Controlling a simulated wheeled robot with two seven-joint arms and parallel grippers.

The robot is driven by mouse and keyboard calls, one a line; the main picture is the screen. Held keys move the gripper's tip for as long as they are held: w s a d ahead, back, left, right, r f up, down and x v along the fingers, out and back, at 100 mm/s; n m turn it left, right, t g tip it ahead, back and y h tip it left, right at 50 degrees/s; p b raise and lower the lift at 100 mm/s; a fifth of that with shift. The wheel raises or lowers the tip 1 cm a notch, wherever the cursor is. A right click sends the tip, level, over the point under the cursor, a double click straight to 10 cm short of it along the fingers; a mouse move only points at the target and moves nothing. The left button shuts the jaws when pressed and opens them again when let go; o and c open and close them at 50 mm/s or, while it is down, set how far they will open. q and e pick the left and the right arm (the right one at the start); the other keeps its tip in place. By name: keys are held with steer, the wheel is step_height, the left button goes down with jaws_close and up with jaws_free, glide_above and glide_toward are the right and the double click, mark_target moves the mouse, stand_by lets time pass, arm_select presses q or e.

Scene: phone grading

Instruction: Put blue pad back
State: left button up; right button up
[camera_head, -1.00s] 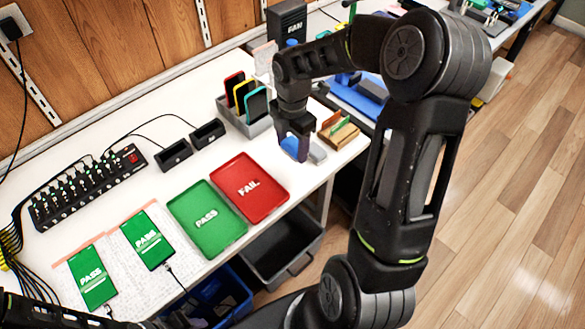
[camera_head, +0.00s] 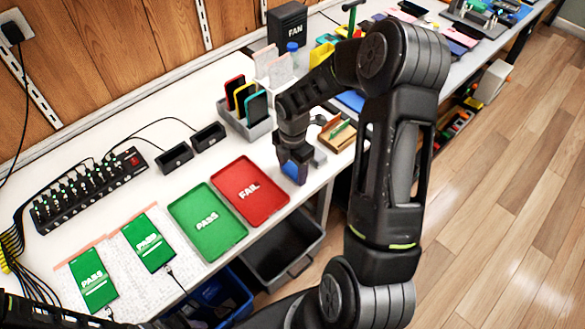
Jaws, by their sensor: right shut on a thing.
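The blue pad (camera_head: 290,170) is between the fingers of my right gripper (camera_head: 294,172), which is shut on it. The gripper points down at the white table's front edge, just right of the red FAIL tray (camera_head: 250,191). I cannot tell whether the pad touches the table. My left arm (camera_head: 50,315) shows only as a dark strip at the bottom left; its gripper is not in view.
The green PASS tray (camera_head: 207,222) and two phones on mats lie to the left. A grey rack (camera_head: 246,124) holds several phones behind the gripper. A wooden holder (camera_head: 338,135) with a green tool stands to the right. A dark bin (camera_head: 282,250) is below the edge.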

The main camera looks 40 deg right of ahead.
mark_target(293, 170)
steer(key=shift+f, duration=0.2)
steer(key=o, duration=1.3)
steer(key=shift+r, duration=0.1)
steer(key=shift+r, duration=0.1)
step_height(293, 170, up, 12)
steer(key=shift+r+b, duration=0.1)
steer(key=shift+b, duration=0.2)
